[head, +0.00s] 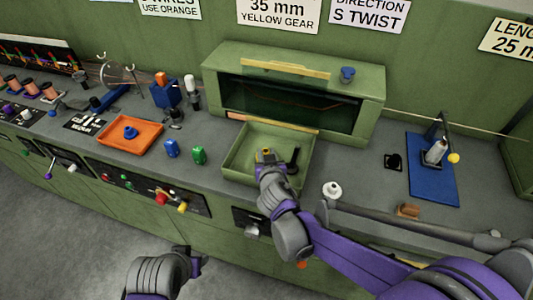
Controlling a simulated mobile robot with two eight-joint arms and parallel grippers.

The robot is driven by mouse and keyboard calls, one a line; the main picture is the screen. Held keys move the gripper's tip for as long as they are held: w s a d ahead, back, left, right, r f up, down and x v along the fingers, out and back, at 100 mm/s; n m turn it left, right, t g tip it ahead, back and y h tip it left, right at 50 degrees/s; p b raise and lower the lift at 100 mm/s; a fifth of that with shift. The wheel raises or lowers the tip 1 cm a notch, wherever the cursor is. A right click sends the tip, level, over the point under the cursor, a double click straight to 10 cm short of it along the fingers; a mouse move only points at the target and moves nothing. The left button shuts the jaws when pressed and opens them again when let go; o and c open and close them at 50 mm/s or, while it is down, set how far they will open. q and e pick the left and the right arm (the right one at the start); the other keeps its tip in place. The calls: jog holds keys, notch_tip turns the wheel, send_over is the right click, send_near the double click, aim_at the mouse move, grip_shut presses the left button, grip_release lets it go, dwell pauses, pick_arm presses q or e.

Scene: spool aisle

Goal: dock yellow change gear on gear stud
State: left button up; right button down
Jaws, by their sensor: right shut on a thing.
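My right gripper (268,160) reaches down into the shallow green tray (237,166) at the middle of the bench. It is shut on a small yellow piece, which I take to be the yellow change gear (265,151); the gripper hides most of it. A dark upright post (293,158) stands just to the right of the gripper inside the tray; it may be the gear stud, but I cannot tell. I cannot tell whether the gear touches it. My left gripper (197,262) is low at the left, in front of the bench; its fingers are not clear.
A green housing (372,95) with a dark window stands behind the tray. An orange tray (118,148) with a blue ring (130,132), and blue (171,149) and green (199,155) pieces, lie left. A white knob (332,189) and a blue plate (428,190) are right.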

jog(key=shift+f+b, duration=0.45)
jog(key=shift+f, duration=0.2)
jog(key=c, duration=0.9)
grip_release()
jog(key=shift+p+v, duration=2.25)
jog(key=shift+v, duration=3.25)
jog(key=shift+r, duration=0.1)
